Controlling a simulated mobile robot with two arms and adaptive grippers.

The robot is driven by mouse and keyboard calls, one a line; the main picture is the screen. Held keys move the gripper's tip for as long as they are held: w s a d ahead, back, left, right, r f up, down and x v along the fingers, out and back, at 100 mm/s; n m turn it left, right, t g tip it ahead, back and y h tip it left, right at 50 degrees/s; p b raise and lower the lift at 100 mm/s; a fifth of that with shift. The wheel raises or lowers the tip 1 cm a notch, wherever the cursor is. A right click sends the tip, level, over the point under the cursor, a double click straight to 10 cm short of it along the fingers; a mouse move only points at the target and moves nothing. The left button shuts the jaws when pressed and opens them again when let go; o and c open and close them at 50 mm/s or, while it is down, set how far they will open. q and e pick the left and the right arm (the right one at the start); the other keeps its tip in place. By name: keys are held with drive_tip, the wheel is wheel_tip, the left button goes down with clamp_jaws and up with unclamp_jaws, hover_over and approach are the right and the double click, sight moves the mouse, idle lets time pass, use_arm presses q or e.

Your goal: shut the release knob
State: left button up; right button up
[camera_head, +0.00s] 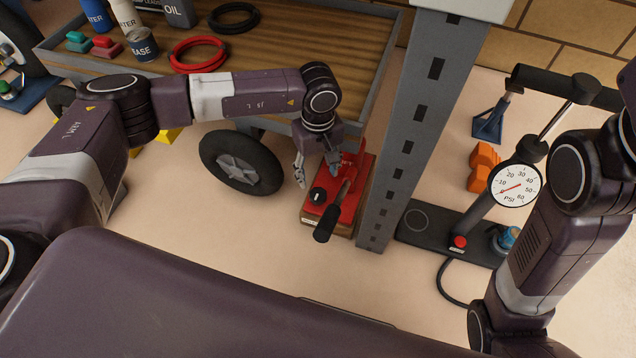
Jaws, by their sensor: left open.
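A red jack-like device (352,207) stands on the floor between the cart and the grey post. A small round black knob with a pale mark (318,195) sits on its top left part; I take this for the release knob. A lever with a black grip (326,224) slants across the device towards me. My left gripper (316,172) is open and points down just above and behind the knob, its fingers apart with nothing visible between them. One finger overlaps the red body in the picture; contact cannot be told. My right arm is at the right, its gripper out of view.
A grey slotted post (412,125) rises close to the device's right. A wheeled cart (290,50) with cans and coiled hoses is behind. A floor pump with a gauge (515,186) and orange chocks (482,165) are right of the post. Floor left of the device is clear.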

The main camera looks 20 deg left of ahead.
use_arm(q)
drive_tip(key=shift+r, duration=1.6)
drive_tip(key=shift+s+a, duration=0.1)
